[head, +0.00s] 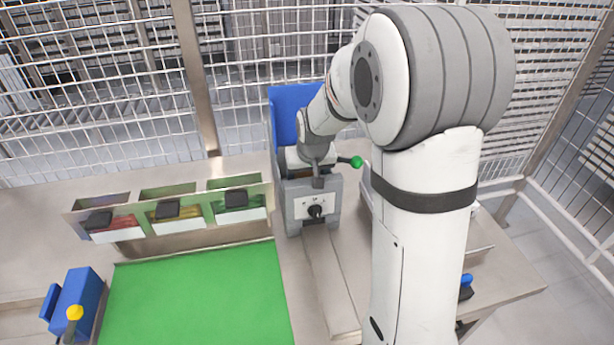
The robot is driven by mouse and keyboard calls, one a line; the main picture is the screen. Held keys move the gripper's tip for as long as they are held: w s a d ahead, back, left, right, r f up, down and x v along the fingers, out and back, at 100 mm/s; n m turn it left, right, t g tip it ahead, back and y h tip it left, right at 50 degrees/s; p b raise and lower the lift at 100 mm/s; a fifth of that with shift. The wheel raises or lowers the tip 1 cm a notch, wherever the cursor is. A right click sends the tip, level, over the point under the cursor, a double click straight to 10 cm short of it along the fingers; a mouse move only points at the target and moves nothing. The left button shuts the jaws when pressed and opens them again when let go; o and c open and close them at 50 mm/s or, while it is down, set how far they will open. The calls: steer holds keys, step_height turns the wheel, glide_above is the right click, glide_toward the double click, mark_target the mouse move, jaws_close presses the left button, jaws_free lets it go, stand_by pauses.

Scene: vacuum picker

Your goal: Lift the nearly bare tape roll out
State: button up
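My gripper (318,182) points down over a grey box-like unit (328,207) at the back middle of the bench. The unit has a pale front plate with a black knob (315,211). A blue upright panel (287,112) stands behind it, and a lever with a green ball (356,162) sticks out at the right. My wrist covers most of the unit's top. I cannot make out the tape roll; it may be hidden behind my arm or in the unit. The fingers are too small and covered to tell whether they are open or hold anything.
Three open bins (165,222), each with a dark block on its front edge, stand left of the unit. A green mat (198,298) lies before them. A blue device with a yellow knob (75,312) sits front left. Wire mesh fencing (90,90) closes off the back.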

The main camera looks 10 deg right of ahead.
steer(key=shift+x, duration=1.15)
steer(key=shift+c, duration=0.4)
steer(key=c, duration=1)
